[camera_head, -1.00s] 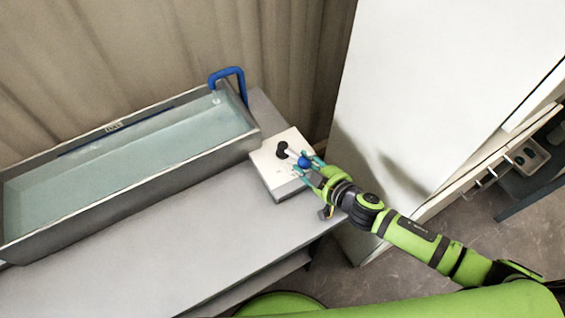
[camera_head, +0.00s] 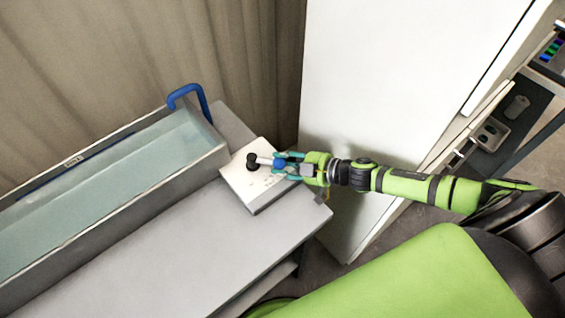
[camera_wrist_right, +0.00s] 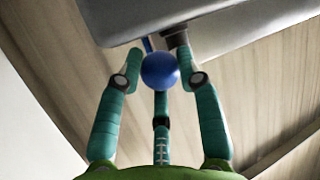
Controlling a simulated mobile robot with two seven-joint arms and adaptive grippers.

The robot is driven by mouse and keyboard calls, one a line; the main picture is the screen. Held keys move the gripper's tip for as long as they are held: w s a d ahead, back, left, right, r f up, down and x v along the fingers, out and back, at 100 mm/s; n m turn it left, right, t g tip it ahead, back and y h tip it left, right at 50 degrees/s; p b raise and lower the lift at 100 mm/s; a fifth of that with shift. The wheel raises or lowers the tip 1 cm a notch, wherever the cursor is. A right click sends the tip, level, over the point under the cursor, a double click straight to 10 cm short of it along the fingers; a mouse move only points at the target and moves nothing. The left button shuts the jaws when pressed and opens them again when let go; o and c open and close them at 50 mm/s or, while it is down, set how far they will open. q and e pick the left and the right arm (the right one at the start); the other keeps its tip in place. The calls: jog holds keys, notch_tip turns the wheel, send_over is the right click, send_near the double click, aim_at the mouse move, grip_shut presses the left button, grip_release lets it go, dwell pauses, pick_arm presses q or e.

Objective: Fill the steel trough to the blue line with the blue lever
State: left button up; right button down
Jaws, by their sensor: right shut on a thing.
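The steel trough (camera_head: 185,163) lies along the left on the bench and holds clear bluish water (camera_head: 110,185). A stretch of the blue line (camera_head: 122,138) shows on its far inner wall, with the water surface close to it. I cannot tell whether they are level. The blue lever has a black pivot, a pale shaft and a blue ball knob (camera_head: 280,163), on a white box (camera_head: 262,190) beside the trough. My right gripper (camera_head: 277,164) is shut on the knob, which also shows between the fingers in the right wrist view (camera_wrist_right: 160,70). My left gripper is out of view.
A bent blue pipe (camera_head: 188,91) rises at the trough's right end. A tall white panel (camera_head: 380,80) stands right of the bench. The grey bench top (camera_head: 190,245) in front of the trough is clear. Shelves with small items stand at far right.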

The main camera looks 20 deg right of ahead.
jog(key=shift+w+a+r, duration=0.1)
jog(key=shift+w+r, duration=0.15)
jog(key=shift+r, duration=0.15)
jog(key=c, duration=1.1)
grip_release()
jog(key=shift+s+f, duration=0.1)
jog(key=shift+s+f, duration=0.1)
jog(key=v, duration=1.2)
